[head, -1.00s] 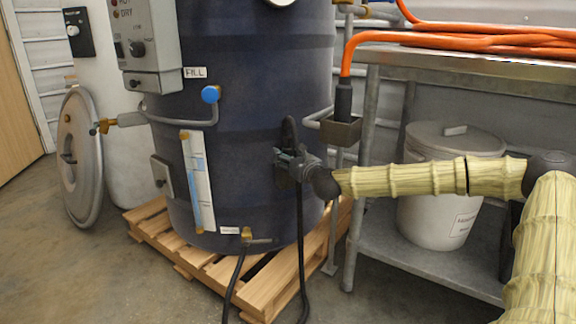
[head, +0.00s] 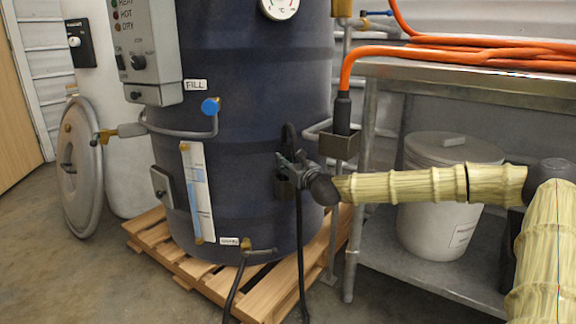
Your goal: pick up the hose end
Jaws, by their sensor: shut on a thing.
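My gripper (head: 289,170) is in front of the right side of the dark blue drum (head: 245,130). It is shut on a black hose, whose upper end (head: 289,135) sticks up just above the fingers. The rest of the black hose (head: 301,245) hangs straight down from the gripper past the pallet and out of the picture. The fingers are dark against the drum, and the grip itself is partly hidden. Whether the hose end touches the drum cannot be told.
A blue-capped fill pipe (head: 210,106) and a drain valve (head: 247,247) stick out of the drum, which stands on a wooden pallet (head: 170,250). An orange hose (head: 365,52) ends in a holder (head: 337,141) by the steel table (head: 470,68). A grey bin (head: 425,215) stands on its shelf.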

